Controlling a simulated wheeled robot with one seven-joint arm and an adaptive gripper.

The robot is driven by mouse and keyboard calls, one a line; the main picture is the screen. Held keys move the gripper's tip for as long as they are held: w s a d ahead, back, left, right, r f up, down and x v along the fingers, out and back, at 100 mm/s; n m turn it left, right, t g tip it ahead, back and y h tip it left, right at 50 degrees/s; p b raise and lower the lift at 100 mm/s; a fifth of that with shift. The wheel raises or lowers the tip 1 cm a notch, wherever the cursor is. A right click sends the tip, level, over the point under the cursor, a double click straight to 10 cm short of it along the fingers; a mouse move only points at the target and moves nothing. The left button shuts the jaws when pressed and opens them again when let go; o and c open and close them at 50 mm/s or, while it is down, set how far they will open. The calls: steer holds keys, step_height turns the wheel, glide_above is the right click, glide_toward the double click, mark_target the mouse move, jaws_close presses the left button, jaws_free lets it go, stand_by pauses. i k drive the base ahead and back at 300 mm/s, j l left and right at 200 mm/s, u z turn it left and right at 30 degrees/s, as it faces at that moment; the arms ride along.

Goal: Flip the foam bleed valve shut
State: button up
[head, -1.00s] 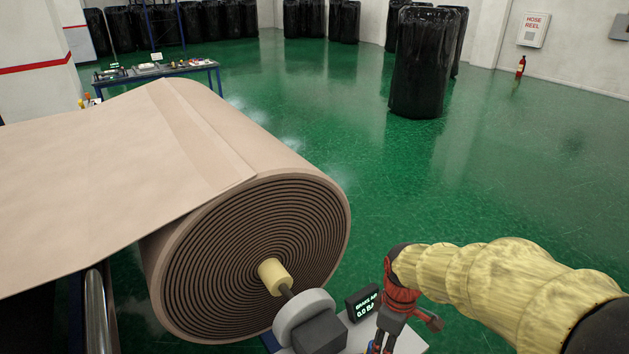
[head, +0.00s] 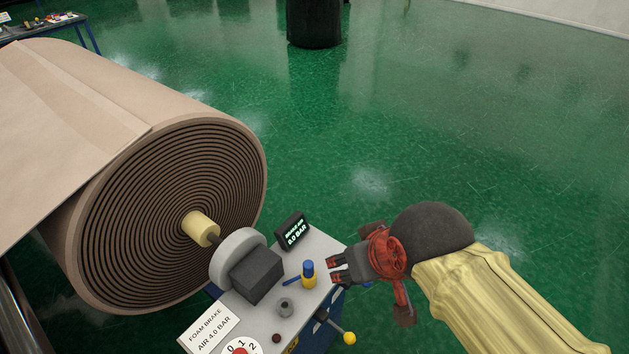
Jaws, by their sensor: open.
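A small valve (head: 308,281) with a yellow body and blue cap stands on the grey top of the brake console (head: 322,246). Its blue lever (head: 291,281) points left, away from my gripper. My gripper (head: 333,269) is open and empty, just right of the valve at the console's right edge. Its dark fingers point left toward the valve and appear apart from it.
A large brown foam roll (head: 170,215) stands left of the console. A lit display (head: 293,231), a dark block (head: 256,275), a grey knob (head: 285,307) and a numbered dial (head: 243,347) crowd the console. A yellow-knobbed lever (head: 349,338) juts out front right.

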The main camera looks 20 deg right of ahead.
mark_target(349, 337)
steer(key=k+l, duration=0.25)
steer(key=k, duration=0.3)
steer(key=k+l+u, duration=0.15)
steer(key=k, duration=0.35)
